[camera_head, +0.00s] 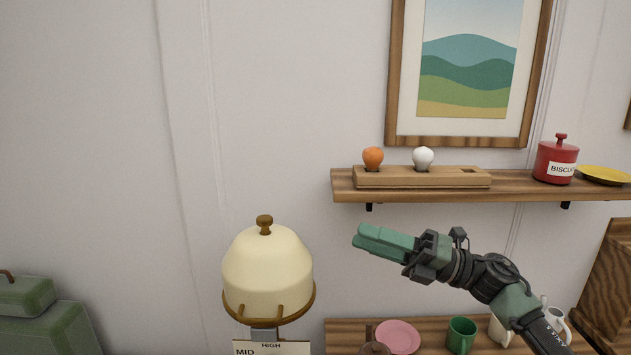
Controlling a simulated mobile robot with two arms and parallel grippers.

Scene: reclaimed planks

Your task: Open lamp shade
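The lamp shade (267,270) is a cream dome with a brown knob (264,224) on top. It is down on a brown ring (308,303), with short brown brackets at its front. My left gripper is not in view.
A wooden wall shelf (430,196) at upper right holds a bulb rack (420,178) and a red biscuit jar (556,162). A lower shelf carries a pink plate (397,337) and a green mug (461,335). Green cases (45,325) stand at lower left. The wall left of the shade is bare.

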